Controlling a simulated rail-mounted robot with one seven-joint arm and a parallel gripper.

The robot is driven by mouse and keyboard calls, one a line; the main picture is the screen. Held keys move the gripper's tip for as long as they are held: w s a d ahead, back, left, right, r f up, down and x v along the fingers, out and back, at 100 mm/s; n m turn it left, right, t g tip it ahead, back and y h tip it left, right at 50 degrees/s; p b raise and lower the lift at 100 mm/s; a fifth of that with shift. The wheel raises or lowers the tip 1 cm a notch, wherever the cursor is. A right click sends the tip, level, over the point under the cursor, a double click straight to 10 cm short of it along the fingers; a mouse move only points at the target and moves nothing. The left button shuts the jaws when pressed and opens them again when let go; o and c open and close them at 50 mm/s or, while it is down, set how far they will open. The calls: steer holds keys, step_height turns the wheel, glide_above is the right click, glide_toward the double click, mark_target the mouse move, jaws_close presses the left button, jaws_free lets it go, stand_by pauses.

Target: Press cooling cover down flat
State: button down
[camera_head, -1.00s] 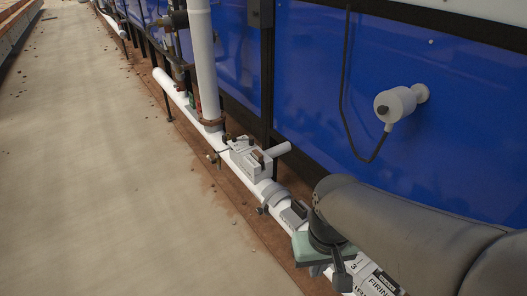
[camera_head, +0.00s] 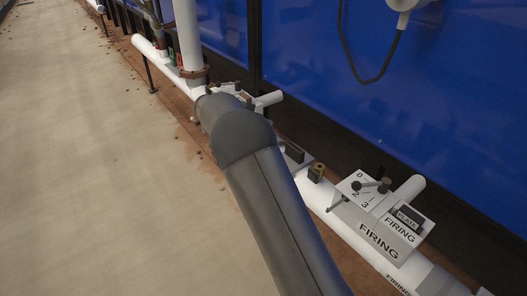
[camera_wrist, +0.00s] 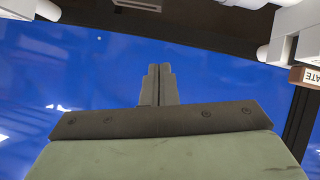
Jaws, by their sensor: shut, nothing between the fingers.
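I cannot make out a part clearly marked as the cooling cover. A white box (camera_head: 230,89) on the pipe is mostly hidden behind my arm in the head view. In the wrist view, a brown plate (camera_wrist: 305,75) ending in "ATE" shows at the right edge, beside white parts. My gripper (camera_wrist: 158,70) is shut and empty, with its fingertips together in front of the blue panel. It is apart from the brown plate. In the head view my arm hides the gripper. The firing box (camera_head: 383,220), with a numbered dial and a small dark plate, stands on the pipe at right.
The white pipe (camera_head: 318,199) runs along the blue wall (camera_head: 330,85). A black block (camera_head: 294,153) and a brown block (camera_head: 317,172) stand up from it. A white vertical pipe (camera_head: 186,35) rises behind. The concrete floor (camera_head: 110,190) at left is clear.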

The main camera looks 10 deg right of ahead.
steer(key=w+a+f+m+t+h+b, duration=0.2)
steer(key=w+a+f+t+b, duration=0.1)
steer(key=w+a+f, duration=0.3)
steer(key=shift+a+f, duration=0.3)
steer(key=shift+a, duration=0.1)
steer(key=b+x, duration=0.2)
steer(key=x, duration=0.8)
steer(key=shift+s+f, duration=0.1)
steer(key=shift+s, duration=0.1)
step_height(320, 180, down, 3)
steer(key=shift+w+f+b, duration=0.1)
steer(key=shift+w+b, duration=0.05)
steer(key=shift+b, duration=0.35)
steer(key=shift+f, duration=0.3)
